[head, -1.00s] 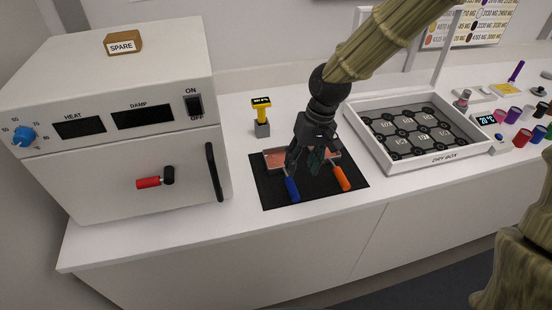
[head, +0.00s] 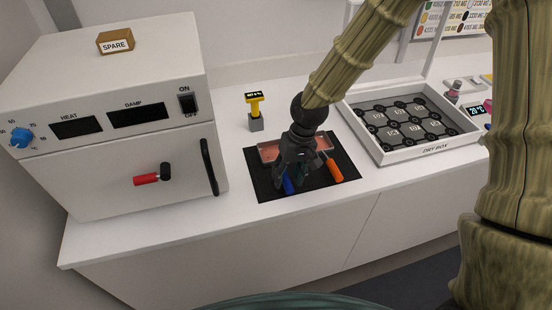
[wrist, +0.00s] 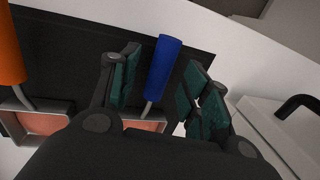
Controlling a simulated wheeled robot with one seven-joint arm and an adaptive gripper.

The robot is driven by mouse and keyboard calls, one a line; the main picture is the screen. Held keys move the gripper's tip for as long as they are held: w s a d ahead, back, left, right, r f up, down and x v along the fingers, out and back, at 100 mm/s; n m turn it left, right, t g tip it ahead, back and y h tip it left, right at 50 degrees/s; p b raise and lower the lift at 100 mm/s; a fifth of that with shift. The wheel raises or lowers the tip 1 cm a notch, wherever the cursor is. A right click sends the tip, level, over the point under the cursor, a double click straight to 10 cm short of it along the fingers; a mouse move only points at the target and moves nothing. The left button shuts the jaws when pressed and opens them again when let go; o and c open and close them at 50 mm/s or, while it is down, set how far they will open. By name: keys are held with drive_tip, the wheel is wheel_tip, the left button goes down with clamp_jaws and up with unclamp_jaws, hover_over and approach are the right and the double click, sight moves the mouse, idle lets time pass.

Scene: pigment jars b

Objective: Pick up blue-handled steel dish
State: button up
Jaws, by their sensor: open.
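The blue-handled steel dish lies on the black mat (head: 263,185). In the wrist view its blue handle (wrist: 164,66) stands between my two open fingers, apart from both pads, and part of its pink-filled pan (wrist: 150,126) shows below. My gripper (head: 290,188) hangs over the dish in the head view and hides much of it; the blue handle (head: 288,184) shows only partly. My gripper also shows in the wrist view (wrist: 158,85), open, with green pads. An orange-handled dish (head: 334,169) lies to the right on the same mat.
A white dry box (head: 430,148) is at the right. A yellow-topped device (head: 255,110) stands behind the mat. The counter in front of the mat is clear.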

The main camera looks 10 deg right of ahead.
drive_tip(key=shift+a+f+p, duration=0.15)
drive_tip(key=shift+f+p, duration=0.05)
drive_tip(key=shift+f, duration=0.55)
drive_tip(key=shift+a+f+p, duration=0.1)
drive_tip(key=shift+f+p, duration=0.05)
drive_tip(key=shift+f, duration=0.55)
drive_tip(key=shift+c, duration=0.3)
clamp_jaws()
